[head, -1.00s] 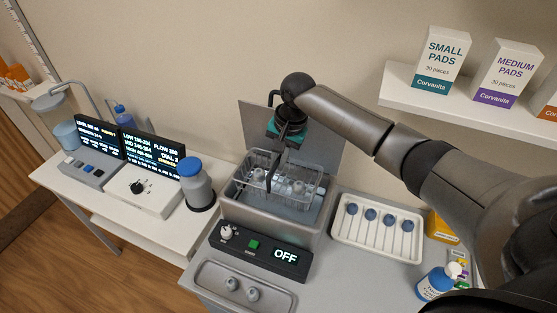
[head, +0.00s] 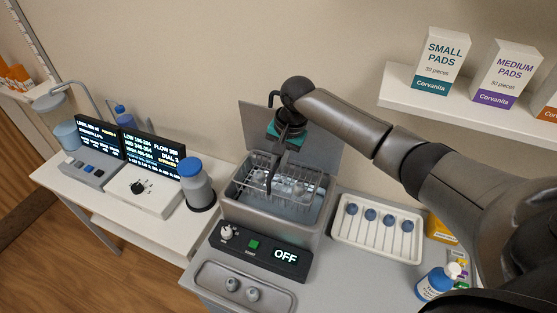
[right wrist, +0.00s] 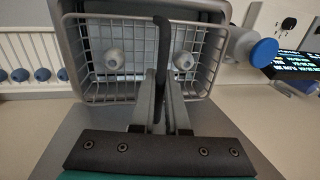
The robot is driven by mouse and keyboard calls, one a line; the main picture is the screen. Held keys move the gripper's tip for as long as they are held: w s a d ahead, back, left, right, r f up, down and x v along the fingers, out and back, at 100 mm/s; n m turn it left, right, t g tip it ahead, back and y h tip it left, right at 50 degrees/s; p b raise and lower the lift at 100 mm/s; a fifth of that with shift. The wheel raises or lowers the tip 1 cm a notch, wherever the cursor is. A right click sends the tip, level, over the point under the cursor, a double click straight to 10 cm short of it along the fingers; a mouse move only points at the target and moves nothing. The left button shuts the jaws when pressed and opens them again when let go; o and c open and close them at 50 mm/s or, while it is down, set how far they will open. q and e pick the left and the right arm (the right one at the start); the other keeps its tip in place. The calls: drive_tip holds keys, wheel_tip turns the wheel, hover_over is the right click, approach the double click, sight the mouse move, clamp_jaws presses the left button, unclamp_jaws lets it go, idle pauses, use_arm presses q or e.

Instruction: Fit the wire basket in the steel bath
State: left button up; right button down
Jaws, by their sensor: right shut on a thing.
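The wire basket (head: 258,170) hangs at the mouth of the steel bath (head: 274,219), partly inside its walls; I cannot tell whether it touches the bottom. Two pale round-ended pieces lie in the basket, and they show in the right wrist view (right wrist: 183,61). My right gripper (head: 272,168) is shut on the basket's dark upright handle (right wrist: 162,50), above the basket. The right wrist view shows the fingers (right wrist: 160,95) closed on this handle, with the bath rim (right wrist: 62,60) around the basket. My left gripper is not in view.
The bath's raised lid (head: 325,150) stands behind. A control box reading OFF (head: 262,250) and a tray with two small pieces (head: 215,281) are in front. A white rack with several blue-ended tools (head: 377,245) stands right, a blue-capped bottle (head: 197,184) left.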

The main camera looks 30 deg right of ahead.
sight(277, 186)
drive_tip(key=shift+f, duration=3.35)
idle(4.7)
